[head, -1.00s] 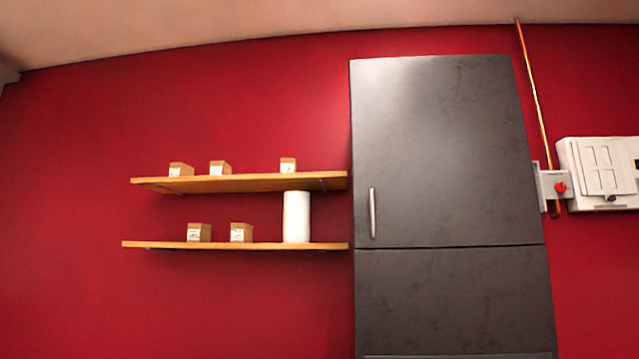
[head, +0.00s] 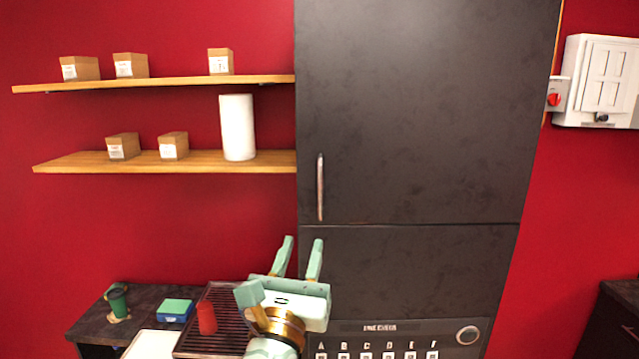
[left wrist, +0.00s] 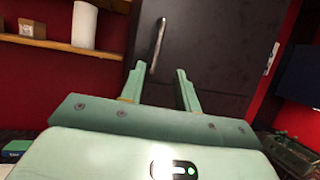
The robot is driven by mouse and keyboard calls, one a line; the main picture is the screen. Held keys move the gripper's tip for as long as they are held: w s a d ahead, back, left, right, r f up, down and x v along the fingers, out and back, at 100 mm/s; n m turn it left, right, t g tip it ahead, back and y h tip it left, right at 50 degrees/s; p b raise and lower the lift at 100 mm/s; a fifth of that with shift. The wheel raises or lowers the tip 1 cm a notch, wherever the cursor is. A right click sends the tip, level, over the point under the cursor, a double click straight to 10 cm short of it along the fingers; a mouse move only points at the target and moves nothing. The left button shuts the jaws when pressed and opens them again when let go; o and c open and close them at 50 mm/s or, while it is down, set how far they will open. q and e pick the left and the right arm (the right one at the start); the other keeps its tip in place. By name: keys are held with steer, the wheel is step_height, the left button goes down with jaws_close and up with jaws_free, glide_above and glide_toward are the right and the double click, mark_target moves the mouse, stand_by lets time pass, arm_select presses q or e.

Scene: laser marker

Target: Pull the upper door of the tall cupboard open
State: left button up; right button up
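The tall dark cupboard has an upper door (head: 420,110) that is shut, with a thin seam above the lower part (head: 420,265). Its vertical metal handle (head: 320,187) is near the door's lower left corner. In the left wrist view the handle (left wrist: 157,46) shows beyond the fingers, nearer the left one. My left gripper (head: 301,240) is pale green, open and empty, with its fingers pointing up just below the handle in the head view. It also shows in the left wrist view (left wrist: 156,75), apart from the handle. My right gripper is not in view.
Two wooden shelves (head: 270,168) with small boxes and a white roll (head: 238,128) are left of the cupboard. A white electrical box (head: 597,80) hangs at right.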

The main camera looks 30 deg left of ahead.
mark_target(320, 186)
arm_select(q)
steer(key=b+x, duration=0.2)
steer(key=x, duration=1.4)
steer(key=shift+a+r, duration=0.1)
steer(key=shift+r, duration=0.1)
steer(key=shift+b, duration=0.3)
steer(key=shift+w, duration=0.1)
jaws_close()
